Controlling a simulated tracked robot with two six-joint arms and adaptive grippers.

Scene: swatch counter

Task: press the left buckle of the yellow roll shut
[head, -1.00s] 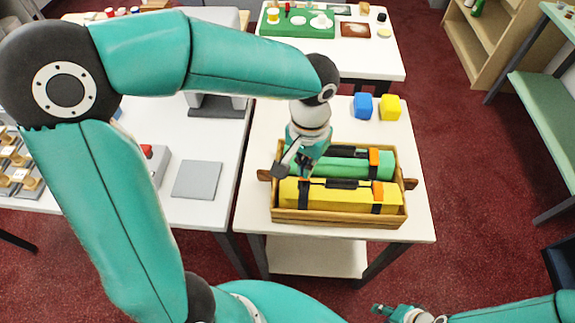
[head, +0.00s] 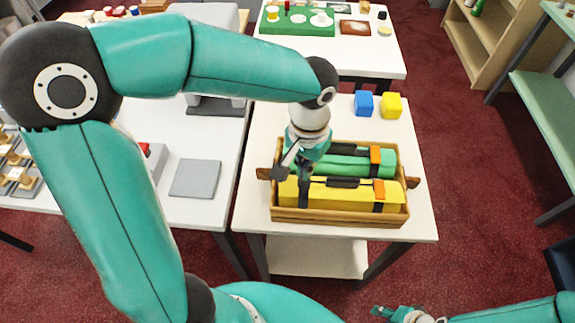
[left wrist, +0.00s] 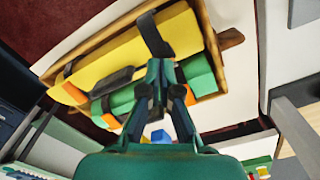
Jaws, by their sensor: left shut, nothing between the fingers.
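The yellow roll (head: 340,195) lies in the front of a wooden crate (head: 340,218). A black strap (head: 304,194) crosses its left part; this strap also shows in the left wrist view (left wrist: 152,36). The roll's right strap has an orange buckle (head: 379,188). My left gripper (head: 304,176) is shut and empty, with its tips at the left strap's upper end; contact cannot be told. The tips in the left wrist view (left wrist: 160,66) cover the left buckle's place; an orange piece beside them is partly hidden. My right gripper (head: 380,310) is at the bottom edge, its jaws unclear.
A green roll (head: 350,171) with an orange buckle (head: 375,156) lies behind the yellow one. A blue block (head: 363,104) and a yellow block (head: 391,105) stand behind the crate.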

